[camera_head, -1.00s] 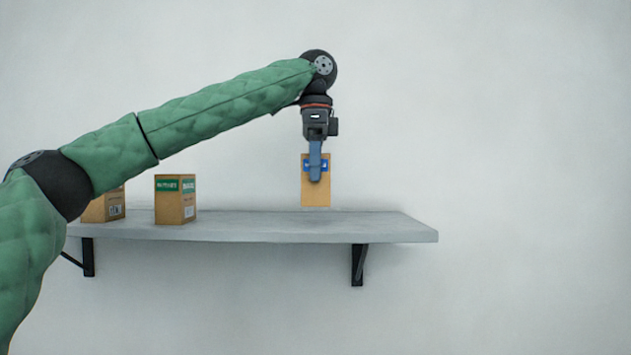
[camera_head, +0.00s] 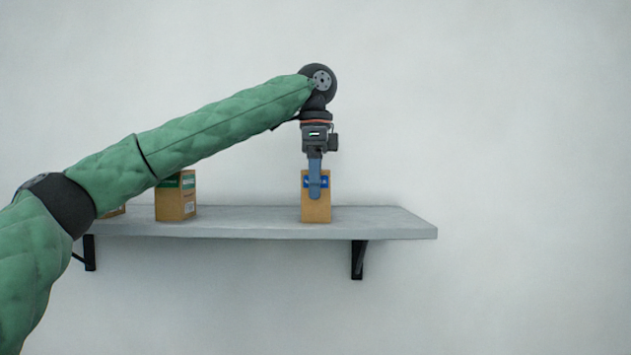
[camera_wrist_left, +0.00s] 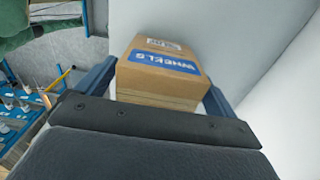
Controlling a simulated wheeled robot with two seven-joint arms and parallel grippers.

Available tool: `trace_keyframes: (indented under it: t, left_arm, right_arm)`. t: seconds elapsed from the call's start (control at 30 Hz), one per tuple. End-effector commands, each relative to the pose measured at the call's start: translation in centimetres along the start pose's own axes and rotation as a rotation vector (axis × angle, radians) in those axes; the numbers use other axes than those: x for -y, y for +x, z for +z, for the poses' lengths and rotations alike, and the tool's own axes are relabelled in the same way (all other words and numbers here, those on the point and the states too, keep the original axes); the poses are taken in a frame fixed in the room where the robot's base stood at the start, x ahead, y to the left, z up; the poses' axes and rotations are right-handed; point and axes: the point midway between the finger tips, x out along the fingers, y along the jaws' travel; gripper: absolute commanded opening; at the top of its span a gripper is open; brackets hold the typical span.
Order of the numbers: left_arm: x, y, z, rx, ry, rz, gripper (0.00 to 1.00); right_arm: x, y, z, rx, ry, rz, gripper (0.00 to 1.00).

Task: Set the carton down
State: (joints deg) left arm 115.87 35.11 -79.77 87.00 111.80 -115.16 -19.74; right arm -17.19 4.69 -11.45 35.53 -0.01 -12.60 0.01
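The carton (camera_head: 318,213) is a brown box with a blue label, upright at the right part of the grey shelf (camera_head: 375,225). Its base appears to meet the shelf top. My left gripper (camera_head: 315,193) points straight down over it, with a blue finger in front of its near face. In the left wrist view, the carton (camera_wrist_left: 160,83) shows a blue label reading "WHEELS" and sits between the two blue fingers, which appear to press on its sides. My right gripper is in neither view.
A brown carton with a green label (camera_head: 176,205) stands on the shelf to the left. Another carton beyond it is mostly hidden behind my arm. The shelf is bare between the cartons. A blue rack with small items (camera_wrist_left: 18,108) shows in the left wrist view.

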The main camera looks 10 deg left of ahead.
Motion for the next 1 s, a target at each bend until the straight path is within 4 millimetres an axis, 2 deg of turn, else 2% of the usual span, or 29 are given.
trace_keyframes:
  t: [0.27,0.47,1.0]
  left_arm:
    - [0.0,0.0,0.0,0.0,0.0,0.0,0.94]
    - [0.0,-0.9,0.0,0.0,0.001,0.0,0.94]
    - [-0.1,-7.2,-0.1,0.001,-0.001,-0.002,0.94]
  right_arm:
    - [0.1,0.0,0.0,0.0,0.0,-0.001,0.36]
    - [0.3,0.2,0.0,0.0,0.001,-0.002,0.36]
    - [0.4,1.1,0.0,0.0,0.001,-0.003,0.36]
